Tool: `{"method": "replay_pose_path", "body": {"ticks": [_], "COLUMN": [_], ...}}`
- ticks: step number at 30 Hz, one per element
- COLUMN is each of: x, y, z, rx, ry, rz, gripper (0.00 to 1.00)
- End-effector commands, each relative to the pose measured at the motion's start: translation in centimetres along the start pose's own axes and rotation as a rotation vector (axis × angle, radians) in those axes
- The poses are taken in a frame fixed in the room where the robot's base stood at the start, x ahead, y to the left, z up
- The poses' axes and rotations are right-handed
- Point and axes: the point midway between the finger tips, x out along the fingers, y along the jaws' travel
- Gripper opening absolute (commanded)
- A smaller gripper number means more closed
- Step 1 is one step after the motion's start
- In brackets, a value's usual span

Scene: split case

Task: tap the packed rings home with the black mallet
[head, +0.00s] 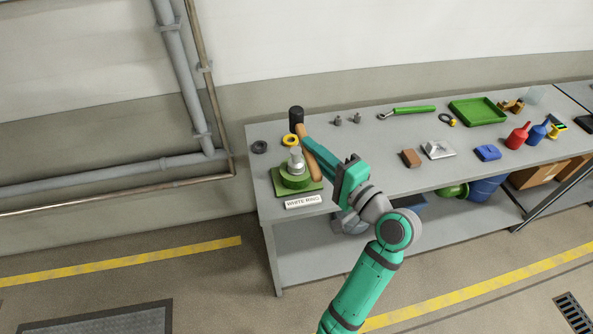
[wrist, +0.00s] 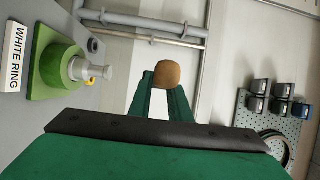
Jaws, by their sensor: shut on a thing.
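The black mallet has a black head (head: 296,114) and a wooden handle (head: 313,166). My gripper (head: 306,146) is shut on the handle, with the head at the far left side of the fingers. The wrist view shows the handle's rounded end (wrist: 167,73) between the fingertips. The green split case (head: 295,182) sits on a green base at the bench's left end, just left of my gripper. A pale grey shaft (head: 295,158) stands upright from it and also shows in the wrist view (wrist: 92,71). I cannot make out packed rings around the shaft.
A yellow ring (head: 291,140) and a dark ring (head: 259,147) lie behind the case. A "WHITE RING" sign (head: 303,201) stands in front. Two small grey parts, a green-handled tool (head: 410,110), a green tray (head: 478,112) and bottles lie farther right on the bench.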

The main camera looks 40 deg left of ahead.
Motion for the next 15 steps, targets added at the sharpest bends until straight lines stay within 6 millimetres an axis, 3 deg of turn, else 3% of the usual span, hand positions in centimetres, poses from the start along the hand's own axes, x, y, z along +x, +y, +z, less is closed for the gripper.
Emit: {"method": "replay_pose_path", "body": {"ticks": [8, 15], "x": [0.01, 0.01], "y": [0.62, -0.30], "z": [0.05, 0.04], "rx": [0.009, 0.008], "ry": [-0.001, -0.002], "rz": [0.005, 0.004], "gripper": [0.00, 0.00]}}
